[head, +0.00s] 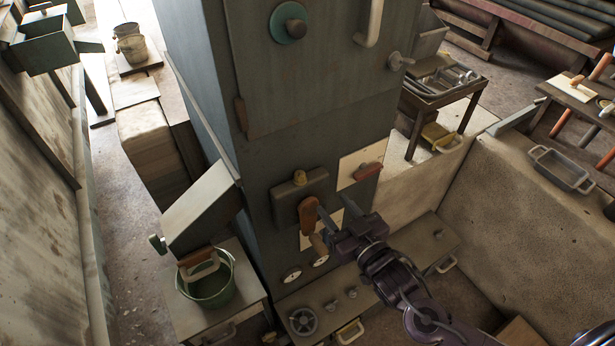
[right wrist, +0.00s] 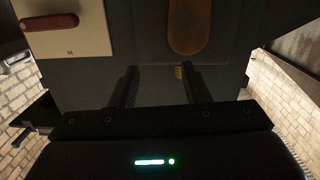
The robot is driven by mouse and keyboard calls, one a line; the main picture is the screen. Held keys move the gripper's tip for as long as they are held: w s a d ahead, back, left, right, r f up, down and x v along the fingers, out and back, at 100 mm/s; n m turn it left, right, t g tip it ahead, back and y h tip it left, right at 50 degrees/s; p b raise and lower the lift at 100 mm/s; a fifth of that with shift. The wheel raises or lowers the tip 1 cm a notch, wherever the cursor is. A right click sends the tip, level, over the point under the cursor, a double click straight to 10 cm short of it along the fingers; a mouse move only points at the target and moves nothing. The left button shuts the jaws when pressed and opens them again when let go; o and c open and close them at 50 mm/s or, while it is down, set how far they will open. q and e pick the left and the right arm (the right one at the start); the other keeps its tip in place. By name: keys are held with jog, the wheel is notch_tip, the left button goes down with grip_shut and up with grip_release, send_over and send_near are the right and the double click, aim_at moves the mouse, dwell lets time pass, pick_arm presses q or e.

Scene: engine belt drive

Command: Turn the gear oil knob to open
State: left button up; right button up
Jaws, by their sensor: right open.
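No readable label shows which control is the gear oil knob. An orange-brown paddle-shaped handle (head: 308,213) hangs on the front of the tall grey-green cabinet (head: 290,95). The handle also shows at the top of the right wrist view (right wrist: 188,25). My right gripper (head: 332,207) is open and empty, just right of this handle, its fingers pointing toward the cabinet. The fingers (right wrist: 158,72) look apart from the handle; exact depth is hard to tell. A red handle (head: 367,172) on a cream plate (head: 351,165) is up and to the right. My left gripper is out of view.
A low bench (head: 330,305) with a handwheel (head: 303,321) stands underneath. A green bucket (head: 211,282) stands to the left.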

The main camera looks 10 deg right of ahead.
send_near(302, 178)
jog(key=w, duration=0.1)
jog(key=shift+t+y, duration=0.3)
jog(key=shift+y, duration=0.1)
jog(key=x, duration=0.2)
jog(key=p+x, duration=0.1)
jog(key=x, duration=0.4)
jog(key=shift+w+a+f+p, duration=0.1)
jog(key=shift+w+f+p, duration=0.2)
jog(key=shift+w+f, duration=0.05)
jog(key=shift+c, duration=0.4)
grip_shut()
